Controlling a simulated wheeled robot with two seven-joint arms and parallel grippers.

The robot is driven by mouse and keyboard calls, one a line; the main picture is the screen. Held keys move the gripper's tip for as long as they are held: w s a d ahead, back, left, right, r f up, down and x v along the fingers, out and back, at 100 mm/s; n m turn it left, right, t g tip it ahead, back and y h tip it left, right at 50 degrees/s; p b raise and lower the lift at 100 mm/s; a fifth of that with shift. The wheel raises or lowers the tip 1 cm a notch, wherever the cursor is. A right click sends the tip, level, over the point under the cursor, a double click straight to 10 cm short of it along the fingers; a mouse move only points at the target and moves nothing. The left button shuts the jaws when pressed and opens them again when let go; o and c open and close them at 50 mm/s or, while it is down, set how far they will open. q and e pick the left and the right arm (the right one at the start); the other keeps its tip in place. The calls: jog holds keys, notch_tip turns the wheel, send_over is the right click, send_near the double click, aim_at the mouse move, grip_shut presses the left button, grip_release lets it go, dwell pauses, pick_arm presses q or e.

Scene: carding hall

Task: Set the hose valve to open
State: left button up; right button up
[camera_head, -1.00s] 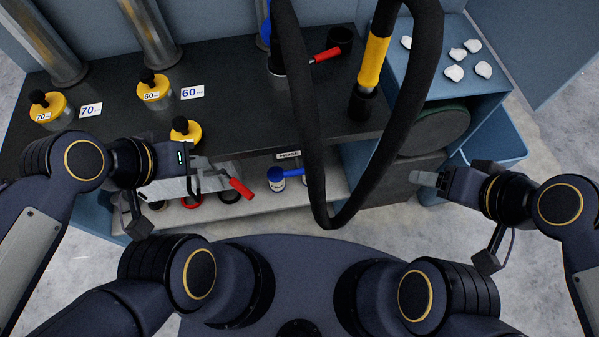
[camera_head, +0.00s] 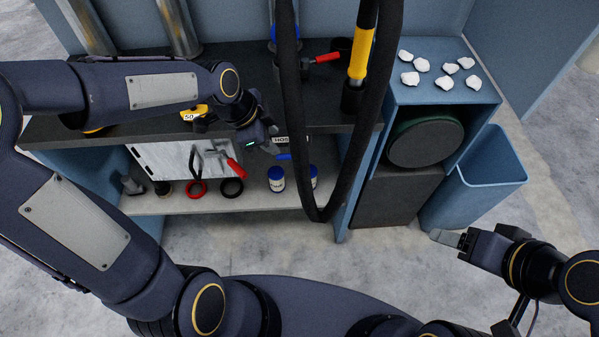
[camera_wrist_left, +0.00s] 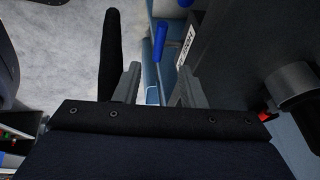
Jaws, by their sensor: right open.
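The hose valve shows as a blue lever (camera_head: 284,156) below the HOSE label (camera_head: 290,140) on the counter's front edge. In the left wrist view the blue lever (camera_wrist_left: 160,40) stands beside the label (camera_wrist_left: 185,45), beyond my fingers. My left gripper (camera_head: 273,145) is close to the lever's left end in the head view. The valve body is mostly hidden, so I cannot tell the setting. My right gripper (camera_head: 446,238) is open, away at the lower right.
A black hose (camera_head: 305,170) hangs in a loop just right of the lever. A red-handled tool (camera_head: 235,168) and blue-labelled jars (camera_head: 276,178) are below the counter (camera_head: 330,115). A blue bin (camera_head: 490,168) stands at the right, above my right gripper in the picture.

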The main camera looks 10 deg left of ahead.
aim_at(292, 155)
pick_arm(q)
jog(key=shift+m, duration=0.3)
jog(key=x, duration=0.9)
jog(key=shift+d+r, duration=0.15)
jog(key=shift+d, duration=0.1)
grip_shut()
